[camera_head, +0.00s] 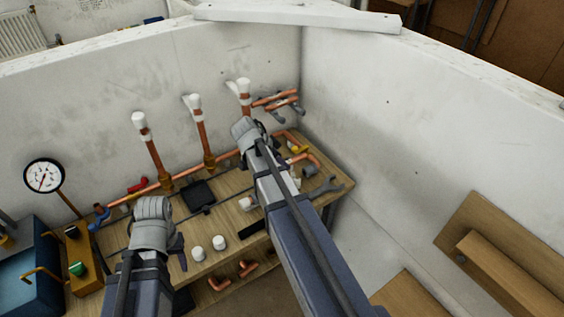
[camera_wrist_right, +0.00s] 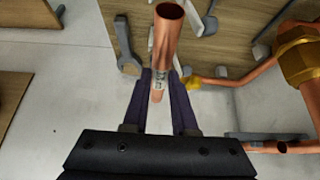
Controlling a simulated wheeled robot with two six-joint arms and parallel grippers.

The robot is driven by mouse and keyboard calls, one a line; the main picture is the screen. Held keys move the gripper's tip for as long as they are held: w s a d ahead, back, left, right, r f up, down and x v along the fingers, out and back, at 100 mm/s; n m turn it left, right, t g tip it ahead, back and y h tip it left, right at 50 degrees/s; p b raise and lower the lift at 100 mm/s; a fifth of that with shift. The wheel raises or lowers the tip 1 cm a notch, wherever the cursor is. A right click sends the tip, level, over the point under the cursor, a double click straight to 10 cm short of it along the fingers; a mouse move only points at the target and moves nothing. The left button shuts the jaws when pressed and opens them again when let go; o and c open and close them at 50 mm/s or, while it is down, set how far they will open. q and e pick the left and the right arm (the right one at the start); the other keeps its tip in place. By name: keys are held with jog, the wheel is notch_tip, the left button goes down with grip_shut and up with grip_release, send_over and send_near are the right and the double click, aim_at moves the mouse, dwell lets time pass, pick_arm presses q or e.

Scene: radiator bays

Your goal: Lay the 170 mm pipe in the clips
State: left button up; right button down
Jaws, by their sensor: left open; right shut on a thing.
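My right gripper (camera_wrist_right: 158,80) is shut on a copper pipe (camera_wrist_right: 167,38) with a small printed label, held between its two dark fingers. In the head view my right gripper (camera_head: 246,130) is over the back right of the bench, and its fingers are hidden by the arm. Short copper pipe pieces (camera_head: 274,98) show beside it near the wall corner, with grey parts around them; I cannot tell which is the held pipe or whether the grey parts are clips. My left gripper (camera_head: 176,250) is open over the front left of the bench, its fingertips mostly hidden.
The wooden bench (camera_head: 225,222) carries white caps (camera_head: 219,242), a black block (camera_head: 198,194) and a grey spanner (camera_head: 326,186). Upright copper pipes with white tops (camera_head: 202,130) stand along the back wall. A gauge (camera_head: 43,176) and blue tray (camera_head: 28,280) are at left.

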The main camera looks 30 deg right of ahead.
jog(key=shift+f+b, duration=2.25)
jog(key=shift+f, duration=0.2)
jog(key=shift+f, duration=0.2)
jog(key=shift+f+b, duration=0.55)
jog(key=shift+b, duration=0.2)
jog(key=shift+f, duration=0.25)
jog(key=shift+f+b, duration=1.05)
jog(key=shift+b, duration=0.25)
jog(key=c, duration=0.6)
grip_release()
